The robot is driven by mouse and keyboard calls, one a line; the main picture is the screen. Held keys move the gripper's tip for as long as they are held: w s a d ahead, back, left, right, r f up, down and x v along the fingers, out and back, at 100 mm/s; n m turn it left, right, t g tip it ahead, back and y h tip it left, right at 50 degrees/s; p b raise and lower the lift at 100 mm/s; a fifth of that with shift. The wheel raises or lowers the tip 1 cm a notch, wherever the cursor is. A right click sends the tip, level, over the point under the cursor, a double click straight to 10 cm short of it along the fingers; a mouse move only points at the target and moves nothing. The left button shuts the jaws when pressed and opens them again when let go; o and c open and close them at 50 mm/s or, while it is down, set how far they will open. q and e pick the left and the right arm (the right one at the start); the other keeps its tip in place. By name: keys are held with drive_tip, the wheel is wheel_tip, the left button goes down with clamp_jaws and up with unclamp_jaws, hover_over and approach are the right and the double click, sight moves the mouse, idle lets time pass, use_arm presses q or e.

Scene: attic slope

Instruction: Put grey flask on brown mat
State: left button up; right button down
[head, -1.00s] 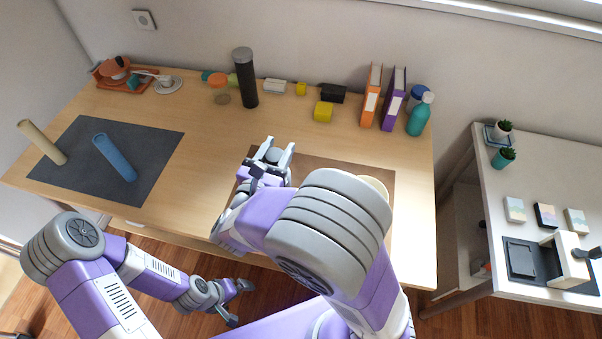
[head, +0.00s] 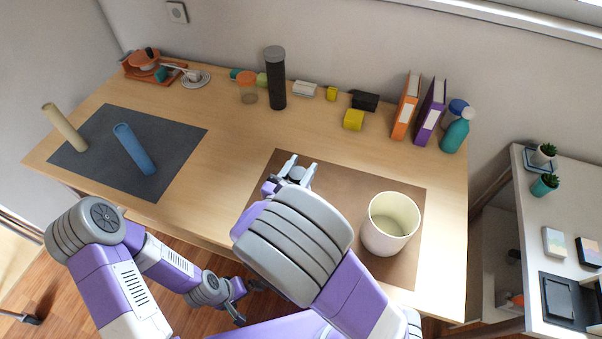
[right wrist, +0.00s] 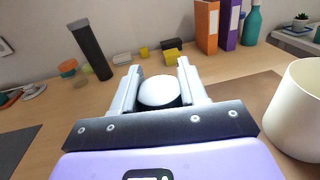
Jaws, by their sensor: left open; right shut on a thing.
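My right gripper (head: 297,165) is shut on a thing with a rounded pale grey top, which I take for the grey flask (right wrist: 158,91). In the right wrist view its dome sits between the two fingers, with a dark band below it; the rest is hidden by the gripper. The brown mat (head: 340,180) lies on the right half of the desk. The gripper and flask are over the mat's back left part; I cannot tell whether the flask touches it. My left gripper (head: 238,305) is open and empty, low in front of the desk.
A cream pot (head: 378,243) stands on the mat's right part. A tall dark cylinder (head: 275,80), yellow blocks, binders (head: 430,112) and a teal bottle (head: 457,131) line the back. A blue cylinder (head: 135,150) and a beige cylinder (head: 66,130) stand at the dark mat (head: 180,140).

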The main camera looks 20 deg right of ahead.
drive_tip(key=shift+f, duration=0.45)
drive_tip(key=shift+r, duration=0.1)
drive_tip(key=c, duration=1.1)
unclamp_jaws()
drive_tip(key=shift+f, duration=0.2)
drive_tip(key=o, duration=0.5)
drive_tip(key=shift+r, duration=0.1)
